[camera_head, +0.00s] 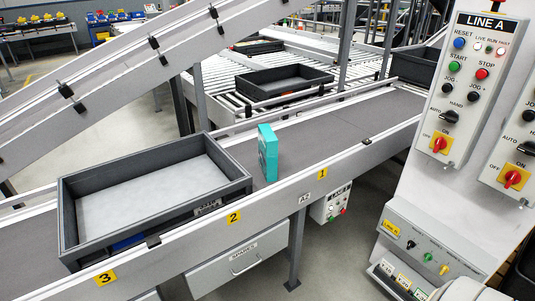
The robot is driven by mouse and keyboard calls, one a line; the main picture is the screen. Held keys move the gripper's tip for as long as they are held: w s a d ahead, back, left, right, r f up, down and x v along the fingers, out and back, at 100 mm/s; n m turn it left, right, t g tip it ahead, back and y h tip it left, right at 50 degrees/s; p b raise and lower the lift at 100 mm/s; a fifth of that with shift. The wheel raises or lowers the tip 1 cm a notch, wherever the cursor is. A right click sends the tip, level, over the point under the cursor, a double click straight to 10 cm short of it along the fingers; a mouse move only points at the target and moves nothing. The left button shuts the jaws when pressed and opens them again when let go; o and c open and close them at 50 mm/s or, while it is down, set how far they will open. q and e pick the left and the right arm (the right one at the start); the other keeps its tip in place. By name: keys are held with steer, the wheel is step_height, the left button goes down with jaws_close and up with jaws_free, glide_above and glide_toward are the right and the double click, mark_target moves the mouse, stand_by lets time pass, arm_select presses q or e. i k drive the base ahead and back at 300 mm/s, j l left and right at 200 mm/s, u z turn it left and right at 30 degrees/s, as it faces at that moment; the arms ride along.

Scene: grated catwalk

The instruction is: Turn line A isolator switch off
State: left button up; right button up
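The LINE A control panel (486,23) is a light grey upright box at the right. Its isolator switch (439,144) is a red rotary handle on a yellow plate near the panel's lower end. "ON" is marked above the plate and "OFF" to its left. The handle's exact angle is too small to tell. Nothing touches the switch. Neither of my grippers is in view.
A second panel with a similar red switch (512,178) stands right of it, partly cut off. Below is a sloped console (440,240) with small knobs. A conveyor (330,130) carries a grey tray (75,188) and a teal box (267,153).

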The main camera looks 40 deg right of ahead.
mark_target(440, 143)
steer(key=z, duration=2.3)
